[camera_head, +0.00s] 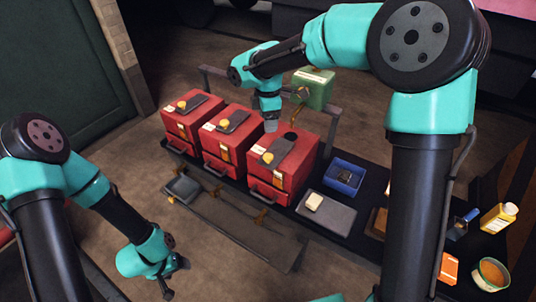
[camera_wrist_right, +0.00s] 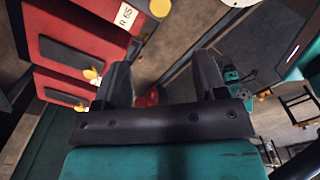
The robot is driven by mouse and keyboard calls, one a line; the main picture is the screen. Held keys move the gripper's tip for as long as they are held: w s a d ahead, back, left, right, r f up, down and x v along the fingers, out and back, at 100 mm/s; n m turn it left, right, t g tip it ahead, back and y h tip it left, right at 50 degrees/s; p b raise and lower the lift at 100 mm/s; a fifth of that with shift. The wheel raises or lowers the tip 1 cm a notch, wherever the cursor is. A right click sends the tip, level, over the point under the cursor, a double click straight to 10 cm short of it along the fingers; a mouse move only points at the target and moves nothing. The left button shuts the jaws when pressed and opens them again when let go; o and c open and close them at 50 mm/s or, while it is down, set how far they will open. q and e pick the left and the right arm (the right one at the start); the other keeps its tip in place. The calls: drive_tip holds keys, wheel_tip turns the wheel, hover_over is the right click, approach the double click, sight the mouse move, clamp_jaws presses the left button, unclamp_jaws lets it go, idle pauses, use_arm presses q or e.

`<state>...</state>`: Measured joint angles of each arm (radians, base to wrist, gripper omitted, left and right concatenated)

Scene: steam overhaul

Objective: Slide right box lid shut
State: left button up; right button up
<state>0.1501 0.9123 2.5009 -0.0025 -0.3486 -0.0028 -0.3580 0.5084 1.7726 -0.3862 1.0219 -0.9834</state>
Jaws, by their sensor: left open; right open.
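The right box (camera_head: 283,168) is the rightmost of three red boxes in a row. Its dark lid (camera_head: 278,151) with a yellow knob (camera_head: 268,157) lies on the top face. A dark round opening (camera_head: 291,136) shows uncovered behind the lid. My right gripper (camera_head: 270,125) points down near the far left top edge of this box; contact cannot be told. In the right wrist view its two fingers are apart (camera_wrist_right: 160,75) with no lid between them. My left gripper (camera_head: 172,282) is open and empty, low at the front left, away from the boxes.
The other red boxes, middle (camera_head: 226,138) and left (camera_head: 190,117), stand close beside it. A green container (camera_head: 314,88) stands behind. A blue tray (camera_head: 344,177), a dark mat (camera_head: 326,214), a yellow bottle (camera_head: 498,218) and a bowl (camera_head: 491,274) are to the right.

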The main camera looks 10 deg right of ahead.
sight(268, 156)
wheel_tip(268, 156, down, 16)
drive_tip(key=shift+r, duration=0.2)
idle(0.4)
